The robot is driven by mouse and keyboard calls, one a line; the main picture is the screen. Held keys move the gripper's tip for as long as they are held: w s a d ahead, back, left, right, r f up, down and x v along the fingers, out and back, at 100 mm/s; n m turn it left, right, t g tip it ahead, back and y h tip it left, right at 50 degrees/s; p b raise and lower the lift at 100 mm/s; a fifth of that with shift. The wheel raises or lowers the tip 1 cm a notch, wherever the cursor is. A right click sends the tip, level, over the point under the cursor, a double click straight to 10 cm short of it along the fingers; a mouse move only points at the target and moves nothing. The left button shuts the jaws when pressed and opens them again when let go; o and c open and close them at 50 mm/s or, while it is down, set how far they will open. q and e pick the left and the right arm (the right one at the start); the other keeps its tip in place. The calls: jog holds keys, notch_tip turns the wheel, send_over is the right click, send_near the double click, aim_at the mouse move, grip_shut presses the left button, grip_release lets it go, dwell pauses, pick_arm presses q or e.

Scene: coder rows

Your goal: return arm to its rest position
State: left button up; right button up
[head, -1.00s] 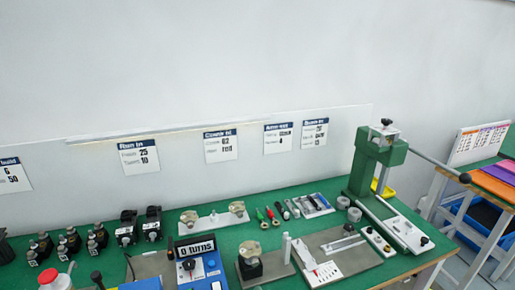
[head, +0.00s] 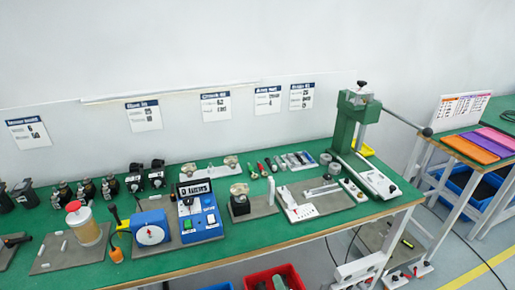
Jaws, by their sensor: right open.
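My left gripper is not in the head view.
A green lever press (head: 345,125) stands at the bench's right end, its lever reaching right. A blue counter box (head: 200,210) and several fixtures fill the bench. A red bin (head: 272,278) is below its front edge. A side table (head: 460,148) with coloured sheets stands right.

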jog(key=s+d+f+m+g, duration=0.2)
jog(key=s+d+f+m, duration=0.2)
jog(key=s+m, duration=0.3)
jog(key=s+d+f+m+g+h, duration=0.1)
jog(key=s+d+f+m, duration=0.3)
jog(key=s+m, duration=0.4)
jog(key=s+d+f+m+g+h, duration=0.1)
jog(key=s+d+f+m+g, duration=0.2)
jog(key=s+d+m, duration=0.3)
jog(key=s+f+m, duration=0.1)
jog(key=s+m, duration=0.1)
jog(key=s, duration=0.2)
jog(key=shift+s+f+g+p, duration=0.3)
jog(key=shift+f+p, duration=0.05)
jog(key=shift+f, duration=0.05)
